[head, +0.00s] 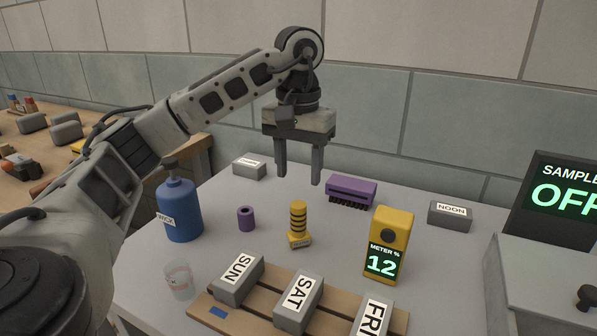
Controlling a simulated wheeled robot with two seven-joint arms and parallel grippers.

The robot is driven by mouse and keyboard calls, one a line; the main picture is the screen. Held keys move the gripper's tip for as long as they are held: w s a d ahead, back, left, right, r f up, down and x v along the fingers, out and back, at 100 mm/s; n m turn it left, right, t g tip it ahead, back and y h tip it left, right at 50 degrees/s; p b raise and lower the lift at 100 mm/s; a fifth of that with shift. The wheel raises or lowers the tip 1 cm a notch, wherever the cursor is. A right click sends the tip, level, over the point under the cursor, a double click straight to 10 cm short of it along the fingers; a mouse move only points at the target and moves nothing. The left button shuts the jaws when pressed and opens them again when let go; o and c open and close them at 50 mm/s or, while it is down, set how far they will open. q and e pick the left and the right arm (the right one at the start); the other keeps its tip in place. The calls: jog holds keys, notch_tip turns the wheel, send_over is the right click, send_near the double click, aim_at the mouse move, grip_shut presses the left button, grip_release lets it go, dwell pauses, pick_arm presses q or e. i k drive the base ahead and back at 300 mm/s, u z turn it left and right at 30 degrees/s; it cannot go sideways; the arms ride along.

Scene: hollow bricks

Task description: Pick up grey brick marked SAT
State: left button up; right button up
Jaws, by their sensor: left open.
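The grey brick marked SAT (292,304) lies on a wooden slatted rack (254,306) at the front of the table. It sits between the grey brick marked SUN (236,279) on its left and the grey brick marked FRI (373,318) on its right, which the frame's lower edge cuts off. My left gripper (299,176) points down, open and empty, above the back part of the table, well behind and above the SAT brick. My right gripper is not in view.
Between gripper and rack stand a yellow-and-black cylinder (299,225), a purple cylinder (246,218) and a yellow meter (388,246) reading 12. A blue bottle (179,209), clear cup (179,281), purple brush (350,190) and brick marked NOON (450,215) stand around. A screen (560,200) reads OFF.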

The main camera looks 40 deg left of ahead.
aim_at(293, 312)
jog(key=k, duration=1)
